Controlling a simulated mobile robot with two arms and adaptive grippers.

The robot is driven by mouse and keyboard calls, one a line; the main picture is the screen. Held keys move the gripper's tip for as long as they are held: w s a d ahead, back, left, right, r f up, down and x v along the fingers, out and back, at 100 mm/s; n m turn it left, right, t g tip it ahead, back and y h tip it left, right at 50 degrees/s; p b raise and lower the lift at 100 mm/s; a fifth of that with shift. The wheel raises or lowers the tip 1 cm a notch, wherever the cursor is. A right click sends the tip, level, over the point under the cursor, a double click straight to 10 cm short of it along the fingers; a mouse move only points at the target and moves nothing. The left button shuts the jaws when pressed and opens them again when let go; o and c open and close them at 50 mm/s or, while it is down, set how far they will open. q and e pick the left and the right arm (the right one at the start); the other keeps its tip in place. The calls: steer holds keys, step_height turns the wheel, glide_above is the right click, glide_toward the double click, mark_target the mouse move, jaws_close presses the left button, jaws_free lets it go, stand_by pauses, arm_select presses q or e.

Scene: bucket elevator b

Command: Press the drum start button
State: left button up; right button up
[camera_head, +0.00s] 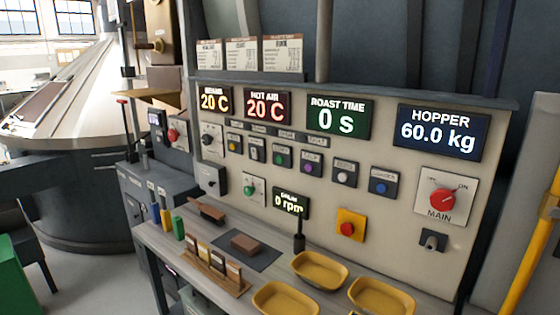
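The control panel (400,150) fills the middle and right of the head view. A small display (291,203) low on it reads 0 rpm; its heading is too blurred to read surely. To its left, a green round control (251,190) sits on a white plate. A row of square-framed buttons runs above, including a green one (281,158), a purple one (309,167), a white one (343,174) and a blue one (383,185). Their small labels are unreadable, so I cannot tell which is drum start. Neither of my grippers is in view.
A red mushroom button (347,229) on a yellow plate and a red MAIN switch (442,199) are on the panel's right. Below, a bench (205,262) holds yellow trays (320,270), a small rack (215,272) and an upright black handle (299,240).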

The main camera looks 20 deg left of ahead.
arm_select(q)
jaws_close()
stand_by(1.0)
